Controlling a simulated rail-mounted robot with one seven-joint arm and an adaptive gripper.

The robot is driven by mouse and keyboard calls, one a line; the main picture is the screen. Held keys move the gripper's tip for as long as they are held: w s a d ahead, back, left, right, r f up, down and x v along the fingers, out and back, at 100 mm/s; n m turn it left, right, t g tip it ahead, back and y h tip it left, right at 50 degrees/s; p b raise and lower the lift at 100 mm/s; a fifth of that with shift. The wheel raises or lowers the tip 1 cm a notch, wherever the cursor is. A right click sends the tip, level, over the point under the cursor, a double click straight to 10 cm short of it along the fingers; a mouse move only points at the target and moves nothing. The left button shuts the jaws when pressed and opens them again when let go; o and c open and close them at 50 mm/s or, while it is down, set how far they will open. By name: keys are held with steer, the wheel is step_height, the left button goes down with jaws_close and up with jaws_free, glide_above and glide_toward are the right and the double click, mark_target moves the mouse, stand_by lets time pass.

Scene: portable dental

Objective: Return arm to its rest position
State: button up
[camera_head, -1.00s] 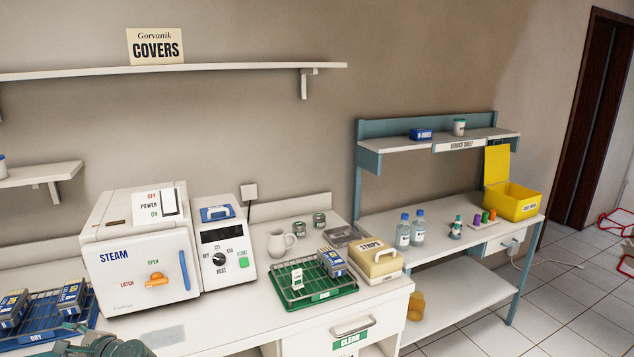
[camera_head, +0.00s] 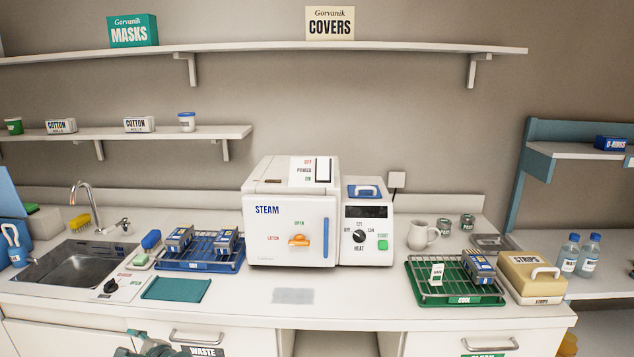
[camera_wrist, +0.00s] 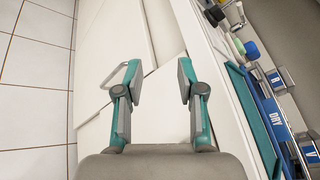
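My gripper shows in the wrist view (camera_wrist: 159,82) with its two teal and grey fingers spread apart and nothing between them. Behind the fingers are pale cabinet fronts, with the counter edge to the right. In the head view, a teal part of my arm shows at the bottom edge, in front of the cabinets below the counter. The fingertips cannot be made out there. The gripper is apart from the things on the counter.
The counter holds a sink (camera_head: 80,266), a blue rack (camera_head: 199,262) with packs, a steam sterilizer (camera_head: 290,225), a green tray (camera_head: 452,294) and a strips box (camera_head: 532,277). A cabinet handle (camera_head: 205,339) sticks out near my arm. Tiled floor (camera_wrist: 36,90) shows at left.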

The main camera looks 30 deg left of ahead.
steer(key=w+d+f+n+h+p, duration=0.2)
steer(key=w+d+f+h, duration=0.1)
steer(key=w+d+f, duration=0.55)
steer(key=w+d+f+n+h+p, duration=0.25)
steer(key=w+d+f, duration=0.35)
steer(key=d+f, duration=0.6)
steer(key=w+d+f+h+p, duration=0.1)
steer(key=d+f, duration=0.2)
steer(key=d, duration=0.6)
steer(key=w+d+f+h+p, duration=0.15)
steer(key=d+f, duration=0.25)
steer(key=d, duration=0.5)
steer(key=w+d+f+h+p, duration=0.1)
steer(key=w+d+f+h, duration=0.15)
steer(key=d, duration=0.65)
steer(key=s+d+f+n+g+h+p, duration=0.15)
steer(key=s+d, duration=0.25)
steer(key=d, duration=0.7)
steer(key=s+d+f+n+g+h+p, duration=0.1)
steer(key=s+d+f+p, duration=0.15)
steer(key=d, duration=0.85)
steer(key=s+d+r+n+g+h+p, duration=0.1)
steer(key=s+d+r+g+h+p, duration=0.1)
steer(key=s+d, duration=1.5)
steer(key=shift+s+d+r+n+g+h+p, duration=0.3)
steer(key=shift+d+r+n+g+h+p, duration=0.15)
steer(key=shift+d+r+g, duration=0.55)
